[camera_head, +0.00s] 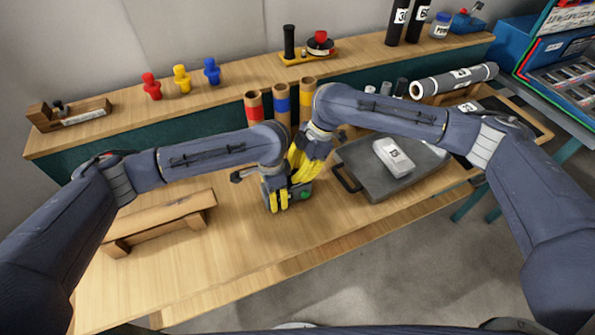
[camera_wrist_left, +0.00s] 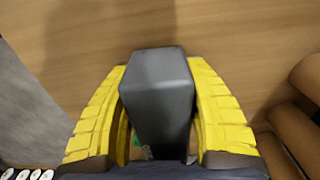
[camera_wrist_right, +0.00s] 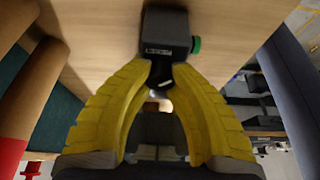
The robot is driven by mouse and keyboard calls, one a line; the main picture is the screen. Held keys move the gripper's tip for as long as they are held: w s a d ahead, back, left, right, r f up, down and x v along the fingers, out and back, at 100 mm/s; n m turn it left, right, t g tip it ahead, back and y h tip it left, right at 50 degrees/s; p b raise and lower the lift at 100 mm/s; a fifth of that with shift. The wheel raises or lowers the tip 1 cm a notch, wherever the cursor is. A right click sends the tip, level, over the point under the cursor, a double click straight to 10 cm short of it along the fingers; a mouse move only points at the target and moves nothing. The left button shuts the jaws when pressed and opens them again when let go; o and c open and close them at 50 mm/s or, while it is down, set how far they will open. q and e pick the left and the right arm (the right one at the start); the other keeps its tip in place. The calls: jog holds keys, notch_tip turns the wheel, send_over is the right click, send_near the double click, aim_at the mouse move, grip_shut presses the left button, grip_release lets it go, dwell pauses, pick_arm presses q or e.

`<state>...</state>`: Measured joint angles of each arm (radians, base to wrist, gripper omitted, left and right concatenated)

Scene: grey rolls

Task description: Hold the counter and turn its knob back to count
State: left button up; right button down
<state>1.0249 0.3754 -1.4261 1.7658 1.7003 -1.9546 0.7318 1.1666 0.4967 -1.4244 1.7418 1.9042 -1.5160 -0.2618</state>
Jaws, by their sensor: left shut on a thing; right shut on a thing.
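The counter is a small dark grey box with a round green part (camera_head: 305,196), above the wooden bench. In the left wrist view the counter (camera_wrist_left: 158,85) sits between the yellow fingers of my left gripper (camera_head: 278,203), shut on it. In the right wrist view the counter (camera_wrist_right: 165,30) shows a small label, and the green part (camera_wrist_right: 196,45) sticks out to the right. My right gripper (camera_wrist_right: 161,68) is shut on a dark part at the counter's near end. The fingers hide most of that part, and the green part is outside them.
Tubes with red (camera_head: 254,110), blue (camera_head: 281,104) and yellow (camera_head: 306,95) bands stand behind. A wooden stand (camera_head: 160,222) is at left. The front of the bench is clear.

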jog(key=shift+s+a+m+t, duration=0.15)
jog(key=shift+m+t, duration=0.35)
jog(key=shift+m, duration=0.9)
jog(key=c, duration=1.1)
grip_release()
jog(key=v, duration=1.2)
jog(key=shift+d, duration=0.25)
